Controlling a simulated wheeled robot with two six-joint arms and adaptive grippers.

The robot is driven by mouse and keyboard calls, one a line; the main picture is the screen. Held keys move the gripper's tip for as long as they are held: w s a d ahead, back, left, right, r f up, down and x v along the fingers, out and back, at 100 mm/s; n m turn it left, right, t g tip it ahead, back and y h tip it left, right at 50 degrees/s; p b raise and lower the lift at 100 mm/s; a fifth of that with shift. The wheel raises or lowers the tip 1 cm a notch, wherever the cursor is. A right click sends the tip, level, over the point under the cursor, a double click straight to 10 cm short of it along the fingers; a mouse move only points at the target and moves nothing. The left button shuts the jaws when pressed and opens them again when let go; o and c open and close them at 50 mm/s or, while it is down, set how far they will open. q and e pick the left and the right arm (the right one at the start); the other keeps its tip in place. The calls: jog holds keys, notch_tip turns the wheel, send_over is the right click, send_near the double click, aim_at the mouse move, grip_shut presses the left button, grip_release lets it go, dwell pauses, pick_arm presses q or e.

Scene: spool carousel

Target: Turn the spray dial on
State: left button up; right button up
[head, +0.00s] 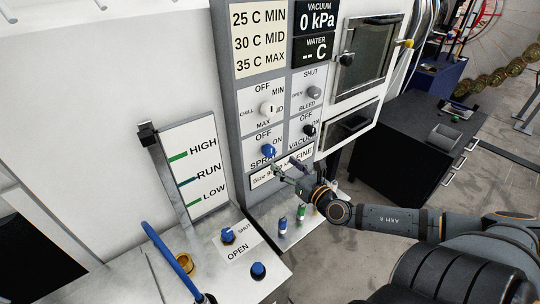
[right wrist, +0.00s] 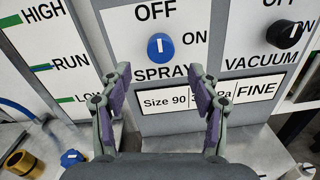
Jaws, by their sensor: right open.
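The blue spray dial (head: 268,150) is on the grey control panel (head: 229,110), above the word SPRAY. It also shows in the right wrist view (right wrist: 160,47), where its white mark points up toward OFF, with ON to its right. My right gripper (head: 287,169) is in front of the panel, just below and right of the dial in the head view. In the right wrist view my right gripper (right wrist: 160,82) is open and empty, its two fingers spread left and right below the dial, apart from it. My left gripper is not in view.
The black vacuum dial (right wrist: 288,33) sits right of the spray dial. A white chill dial (head: 267,108) is above it. A level gauge (head: 190,168) stands at left.

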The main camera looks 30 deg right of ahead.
aim_at(271, 153)
jog(key=w+b, duration=0.1)
jog(key=w, duration=0.2)
jog(key=shift+w+f, duration=0.15)
jog(key=w+p, duration=0.1)
jog(key=w, duration=0.1)
jog(key=w+r+p, duration=0.1)
jog(key=p, duration=0.1)
jog(key=shift+w, duration=0.35)
jog(key=shift+w+a+f+p, duration=0.1)
jog(key=shift+w+f+p, duration=0.05)
jog(key=shift+w+p, duration=0.25)
jog(key=shift+w+a+f, duration=0.1)
jog(key=shift+w+f, duration=0.15)
jog(key=shift+w, duration=0.25)
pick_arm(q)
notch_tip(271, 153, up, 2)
pick_arm(e)
jog(key=shift+s, duration=0.1)
jog(key=shift+c, duration=0.2)
jog(key=c, duration=1.1)
jog(key=shift+c, duration=0.2)
